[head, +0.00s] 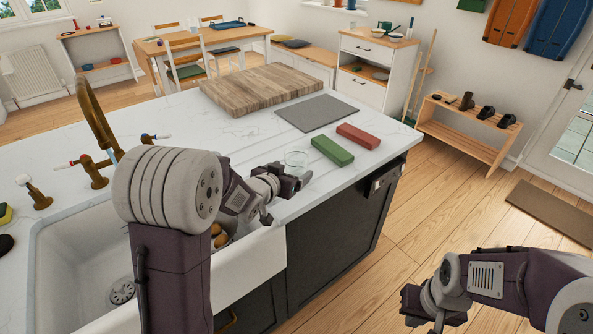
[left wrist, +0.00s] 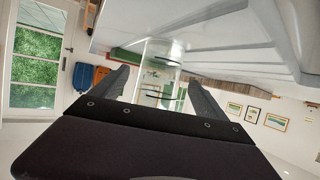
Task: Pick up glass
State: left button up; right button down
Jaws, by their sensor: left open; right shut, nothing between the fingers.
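A clear glass (head: 296,160) stands on the white countertop near its front edge, left of a green block. My left gripper (head: 292,185) is just in front of it, at the counter edge beside the sink. In the left wrist view, which is upside down, the glass (left wrist: 160,62) shows between the two spread fingers of my left gripper (left wrist: 160,88). The fingers are open, and no contact with the glass shows. My right gripper (head: 420,303) is shut and empty, over the floor at the lower right.
The green block (head: 332,150) and a red block (head: 358,136) lie close to the glass on the right. A grey mat (head: 315,113) and a wooden board (head: 262,88) lie behind. The white sink (head: 75,245) is at the left.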

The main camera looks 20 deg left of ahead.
pick_arm(q)
jog(key=x, duration=0.5)
jog(key=shift+s+f, duration=0.15)
jog(key=shift+s, duration=0.2)
jog(key=shift+c, duration=0.9)
jog(key=c, duration=1.5)
notch_tip(320, 180, up, 10)
jog(key=p, duration=0.3)
